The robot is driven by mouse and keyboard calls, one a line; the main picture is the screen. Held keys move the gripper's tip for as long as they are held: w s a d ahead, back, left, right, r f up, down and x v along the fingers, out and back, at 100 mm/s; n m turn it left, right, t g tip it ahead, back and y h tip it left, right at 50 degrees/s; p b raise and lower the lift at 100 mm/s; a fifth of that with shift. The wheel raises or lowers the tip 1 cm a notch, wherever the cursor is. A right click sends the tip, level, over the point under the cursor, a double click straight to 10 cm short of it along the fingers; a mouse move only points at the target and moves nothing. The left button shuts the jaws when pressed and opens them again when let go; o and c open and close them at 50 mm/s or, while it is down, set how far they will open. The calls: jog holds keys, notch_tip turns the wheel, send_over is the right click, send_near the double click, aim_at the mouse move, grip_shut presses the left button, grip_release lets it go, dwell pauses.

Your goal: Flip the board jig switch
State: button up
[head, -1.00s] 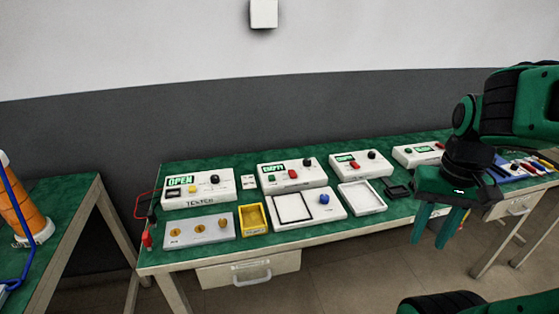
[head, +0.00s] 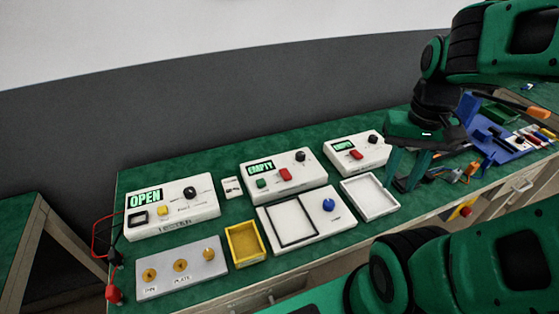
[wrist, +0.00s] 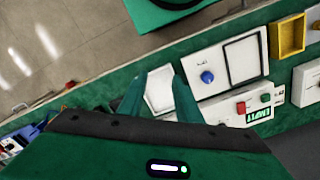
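A white panel (head: 282,237) with a black-outlined rectangle and a blue knob (head: 328,205) lies on the green bench; it looks like the board jig, though no label on it is readable. It also shows in the wrist view (wrist: 215,60), with the blue knob (wrist: 207,77) beside the black frame. My gripper (head: 406,182) is to the right of this panel, near a white tray (head: 370,197). Its two fingers are apart with nothing between them that I can see gripped. In the wrist view my gripper (wrist: 158,90) has its fingertips short of the panel.
A tester reading OPEN (head: 172,208) and two white units reading EMPTY (head: 290,176) (head: 357,153) stand along the back. A yellow bin (head: 245,244) and a grey plate with brass knobs (head: 181,267) are at left. Red leads hang at the left edge. Tools (head: 500,140) crowd the right.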

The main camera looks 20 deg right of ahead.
jog(key=shift+o, duration=0.9)
jog(key=shift+d, duration=0.1)
jog(key=n, duration=0.6)
send_over(284, 170)
notch_tip(284, 170, down, 11)
jog(key=shift+s+f, duration=0.1)
jog(key=shift+c, duration=0.4)
